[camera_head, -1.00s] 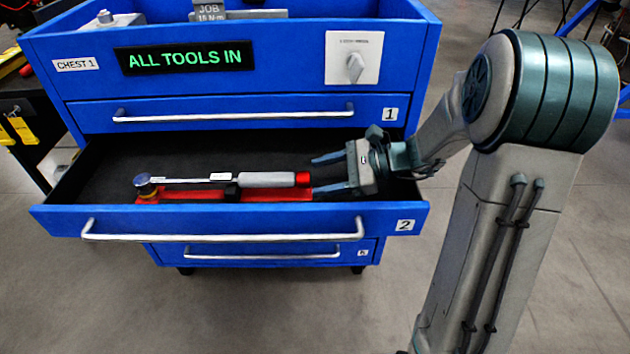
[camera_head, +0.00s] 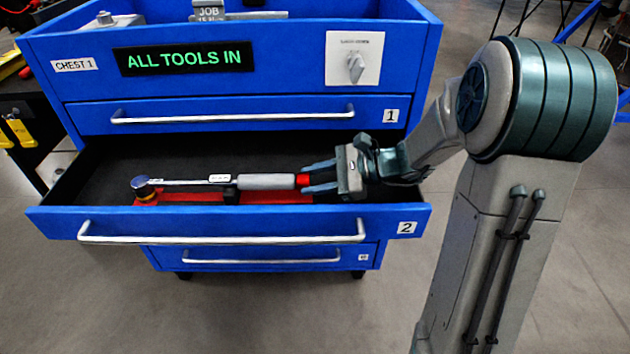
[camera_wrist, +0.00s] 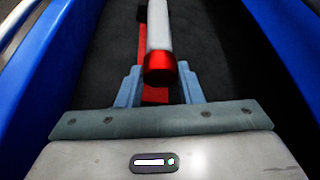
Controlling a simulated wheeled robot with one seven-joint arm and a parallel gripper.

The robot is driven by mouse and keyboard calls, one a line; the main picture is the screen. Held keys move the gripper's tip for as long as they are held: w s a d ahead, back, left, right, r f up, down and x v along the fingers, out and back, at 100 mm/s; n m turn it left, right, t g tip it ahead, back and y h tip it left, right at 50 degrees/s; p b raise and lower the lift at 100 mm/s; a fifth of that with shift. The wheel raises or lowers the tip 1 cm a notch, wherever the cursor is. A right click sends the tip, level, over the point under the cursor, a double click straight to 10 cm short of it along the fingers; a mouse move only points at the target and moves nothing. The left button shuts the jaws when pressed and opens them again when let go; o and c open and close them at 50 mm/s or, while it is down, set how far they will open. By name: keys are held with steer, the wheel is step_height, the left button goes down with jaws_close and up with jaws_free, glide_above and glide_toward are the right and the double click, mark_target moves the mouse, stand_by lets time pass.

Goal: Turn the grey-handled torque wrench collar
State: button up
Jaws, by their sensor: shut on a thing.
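The torque wrench (camera_head: 267,181) has a grey handle and a red collar (camera_head: 303,180) at its right end. It lies on a red holder (camera_head: 275,196) in the open drawer 2, its head (camera_head: 142,187) at the left. My gripper (camera_head: 318,182) reaches into the drawer from the right and is shut on the red collar, one finger on each side. In the wrist view the collar (camera_wrist: 160,68) shows between the two blue-grey fingers (camera_wrist: 158,86), with the grey handle running away from me. The exact finger contact is partly hidden.
The drawer front (camera_head: 240,222) with its long handle stands out before the wrench. Blue drawer walls (camera_wrist: 268,50) rise on both sides of my gripper. The chest display (camera_head: 184,57) reads "ALL TOOLS IN". A knob (camera_head: 355,67) sits on the chest's upper right.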

steer(key=b, duration=0.1)
steer(key=n+t+b, duration=0.1)
steer(key=b, duration=0.1)
steer(key=shift+s+f+n, duration=0.1)
steer(key=shift+f+n, duration=0.2)
steer(key=shift+f, duration=0.05)
steer(key=shift+r+n+t+b, duration=0.25)
steer(key=shift+n+t+b, duration=0.2)
steer(key=shift+b, duration=0.25)
steer(key=o, duration=1)
steer(key=shift+r+p, duration=0.35)
steer(key=shift+r, duration=0.2)
step_height(320, 180, up, 3)
steer(key=shift+r+p, duration=0.2)
steer(key=shift+p, duration=0.65)
steer(key=p+v, duration=0.1)
steer(key=v, duration=0.3)
steer(key=r+p+v, duration=0.1)
steer(key=v, duration=0.4)
steer(key=r+p+v, duration=0.1)
steer(key=v, duration=0.3)
steer(key=shift+a+r, duration=0.15)
steer(key=shift+a, duration=0.1)
